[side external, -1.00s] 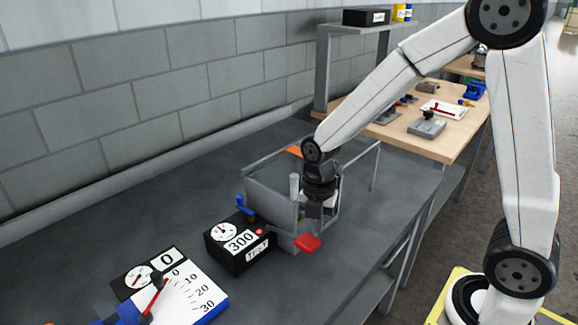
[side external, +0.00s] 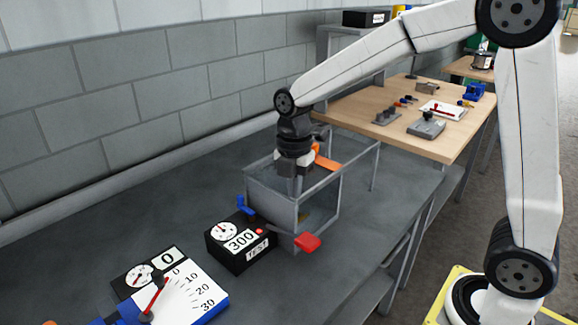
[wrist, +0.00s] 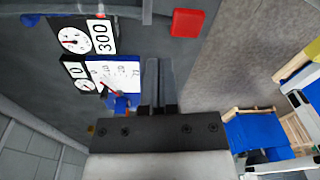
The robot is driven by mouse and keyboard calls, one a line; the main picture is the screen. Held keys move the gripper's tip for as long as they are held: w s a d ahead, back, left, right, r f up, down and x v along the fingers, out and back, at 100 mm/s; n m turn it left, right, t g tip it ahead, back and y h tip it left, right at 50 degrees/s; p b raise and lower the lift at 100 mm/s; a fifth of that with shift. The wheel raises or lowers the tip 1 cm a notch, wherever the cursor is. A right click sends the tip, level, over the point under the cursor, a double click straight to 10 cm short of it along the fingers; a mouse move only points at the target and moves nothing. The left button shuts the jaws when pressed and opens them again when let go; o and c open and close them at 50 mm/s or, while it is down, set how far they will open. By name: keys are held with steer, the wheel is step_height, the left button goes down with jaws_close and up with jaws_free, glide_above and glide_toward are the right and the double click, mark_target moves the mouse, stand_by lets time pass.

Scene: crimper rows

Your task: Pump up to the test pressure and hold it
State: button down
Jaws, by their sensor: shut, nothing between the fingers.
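A clear-walled tank with a grey frame (side external: 268,205) stands on the dark bench. An orange bar (side external: 328,162) shows at its top, partly hidden by my gripper. A red block (side external: 307,243) sticks out low at its front. A black box (side external: 240,258) with a white dial and a "300" and "TEST" label stands at its left, with a blue handle (side external: 243,205) behind it. A black gauge panel (side external: 134,278) reads "0". My gripper (side external: 297,192) points down over the tank, shut and empty; its fingers show in the wrist view (wrist: 160,68).
A blue-edged white scale (side external: 195,295) with a red pointer lies at the front left. A wooden table (side external: 350,105) with tools stands behind the tank. The bench between the wall and the tank is clear.

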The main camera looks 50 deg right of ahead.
steer(key=w+a+f+m+h, duration=0.1)
steer(key=w+a+m, duration=0.1)
steer(key=w+m, duration=0.3)
steer(key=w+a+f+m+g+h, duration=0.1)
steer(key=w+m, duration=0.4)
steer(key=w, duration=0.8)
steer(key=shift+w+a+f+h, duration=0.3)
steer(key=shift+w+a+h, duration=0.1)
steer(key=shift+a+h, duration=0.5)
stand_by(1.2)
steer(key=s+d+n+y, duration=0.1)
steer(key=s+n, duration=0.2)
steer(key=s, duration=0.4)
steer(key=s+d+r+n+t+y, duration=0.1)
steer(key=s+n, duration=0.3)
steer(key=s, duration=0.4)
steer(key=s+d+r+n+y, duration=0.1)
steer(key=s+d+n+y, duration=0.1)
steer(key=s, duration=0.6)
steer(key=shift+d+n, duration=0.65)
steer(key=shift+n, duration=0.55)
